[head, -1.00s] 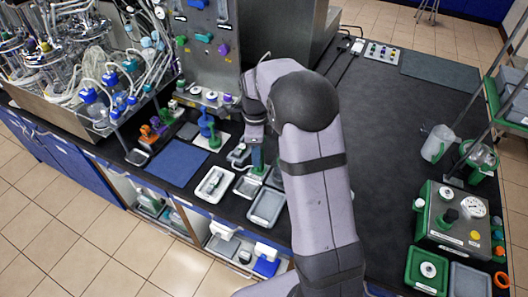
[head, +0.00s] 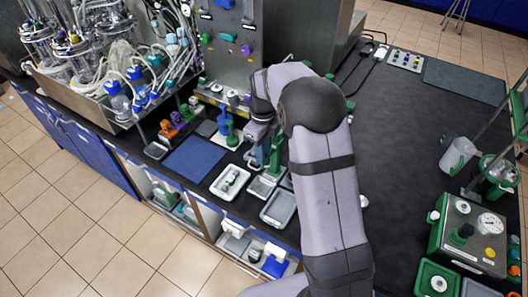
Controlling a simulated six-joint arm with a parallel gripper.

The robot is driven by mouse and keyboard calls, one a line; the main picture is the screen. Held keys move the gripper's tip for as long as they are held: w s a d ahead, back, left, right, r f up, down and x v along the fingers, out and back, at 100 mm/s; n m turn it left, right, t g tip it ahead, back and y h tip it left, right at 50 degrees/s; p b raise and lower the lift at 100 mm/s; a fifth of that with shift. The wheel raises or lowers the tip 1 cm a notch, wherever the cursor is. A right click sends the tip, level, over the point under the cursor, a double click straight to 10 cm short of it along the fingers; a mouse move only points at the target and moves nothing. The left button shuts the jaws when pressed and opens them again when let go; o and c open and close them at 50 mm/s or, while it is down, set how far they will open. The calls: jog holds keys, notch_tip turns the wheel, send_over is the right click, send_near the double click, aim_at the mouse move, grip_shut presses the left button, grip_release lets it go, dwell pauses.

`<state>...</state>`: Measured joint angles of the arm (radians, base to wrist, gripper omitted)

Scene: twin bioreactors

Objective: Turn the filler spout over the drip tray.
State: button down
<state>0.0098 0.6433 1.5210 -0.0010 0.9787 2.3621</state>
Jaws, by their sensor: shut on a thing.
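My gripper (head: 262,142) points down at the near side of the bench, left of my forearm. It is shut on a green upright part (head: 276,156), which looks like the filler spout; my wrist and fingers hide much of it. A small grey tray (head: 260,188) lies just below and in front of the part and looks like the drip tray. I cannot tell exactly which way the spout's outlet points or whether it is over the tray.
A white tray (head: 231,181) with a small item and a grey tray (head: 279,208) lie close by. A blue mat (head: 195,159) and a blue and green valve stand (head: 226,128) are to the left. The dark bench (head: 405,130) right of my arm is largely clear.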

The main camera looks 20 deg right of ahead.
jog(key=shift+r, duration=0.1)
jog(key=c, duration=1.6)
grip_release()
jog(key=shift+r+b, duration=1.25)
jog(key=shift+r, duration=2.4)
jog(key=s+f+n, duration=0.2)
jog(key=s+n, duration=0.6)
jog(key=n, duration=0.1)
jog(key=s+f+n, duration=0.3)
jog(key=s+n, duration=0.6)
jog(key=s+f+n, duration=0.3)
jog(key=s+n, duration=0.5)
jog(key=n, duration=0.1)
jog(key=shift+s+a+f, duration=0.1)
jog(key=shift+s+a, duration=0.15)
jog(key=shift+s, duration=0.1)
